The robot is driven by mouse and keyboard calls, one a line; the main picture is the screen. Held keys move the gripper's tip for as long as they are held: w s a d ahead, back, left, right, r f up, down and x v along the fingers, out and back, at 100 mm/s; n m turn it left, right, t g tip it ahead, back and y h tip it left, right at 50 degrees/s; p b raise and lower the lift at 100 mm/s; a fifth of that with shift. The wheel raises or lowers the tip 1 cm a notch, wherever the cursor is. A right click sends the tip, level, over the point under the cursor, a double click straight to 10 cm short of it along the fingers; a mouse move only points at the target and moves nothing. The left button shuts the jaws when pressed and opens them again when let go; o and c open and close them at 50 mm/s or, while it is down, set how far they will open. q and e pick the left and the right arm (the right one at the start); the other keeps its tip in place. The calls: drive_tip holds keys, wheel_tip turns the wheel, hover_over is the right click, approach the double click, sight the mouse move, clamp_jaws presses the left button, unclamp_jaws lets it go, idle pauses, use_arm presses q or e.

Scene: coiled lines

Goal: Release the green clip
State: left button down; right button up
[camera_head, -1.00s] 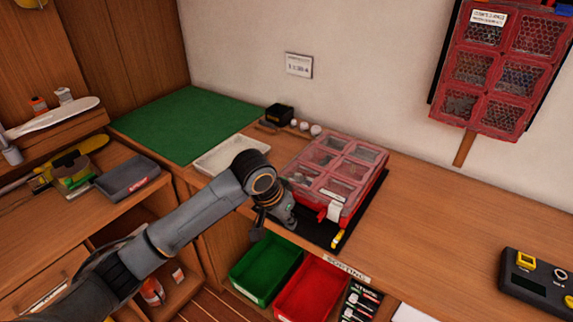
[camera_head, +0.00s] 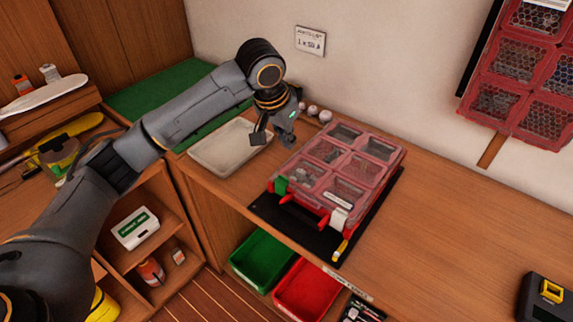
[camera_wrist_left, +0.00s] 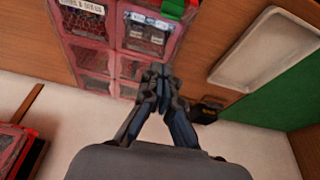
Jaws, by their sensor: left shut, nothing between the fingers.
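The green clip (camera_head: 281,186) is at the front left of a red case (camera_head: 317,214) with clear lid windows. It shows at the top edge in the left wrist view (camera_wrist_left: 173,8); I cannot tell whether it is fastened. A white clip (camera_head: 338,218) is at the case's front right, with a red handle (camera_head: 290,201) between them. My left gripper (camera_head: 271,141) is above the bench, behind and left of the case, apart from the green clip. Its fingers (camera_wrist_left: 156,76) are shut and empty. My right gripper is not in view.
The case rests on a black mat (camera_head: 265,207). A white tray (camera_head: 212,164) lies left of it, with a green mat (camera_head: 140,98) beyond. Green (camera_head: 240,262) and red (camera_head: 290,300) bins sit below the front edge.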

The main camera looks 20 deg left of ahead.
sight(289, 175)
use_arm(q)
drive_tip(key=p+x, duration=0.2)
drive_tip(key=x, duration=0.8)
drive_tip(key=shift+w, duration=0.1)
drive_tip(key=s, duration=0.1)
drive_tip(key=s+a+p, duration=0.1)
drive_tip(key=shift+s, duration=0.4)
drive_tip(key=shift+s+a+p, duration=0.2)
drive_tip(key=shift+s+p, duration=0.15)
drive_tip(key=shift+s, duration=0.15)
drive_tip(key=shift+f, duration=0.1)
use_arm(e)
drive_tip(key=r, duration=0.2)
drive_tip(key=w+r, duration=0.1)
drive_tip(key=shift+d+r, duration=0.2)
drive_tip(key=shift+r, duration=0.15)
use_arm(q)
drive_tip(key=shift+w+d, duration=0.1)
drive_tip(key=shift+w, duration=0.05)
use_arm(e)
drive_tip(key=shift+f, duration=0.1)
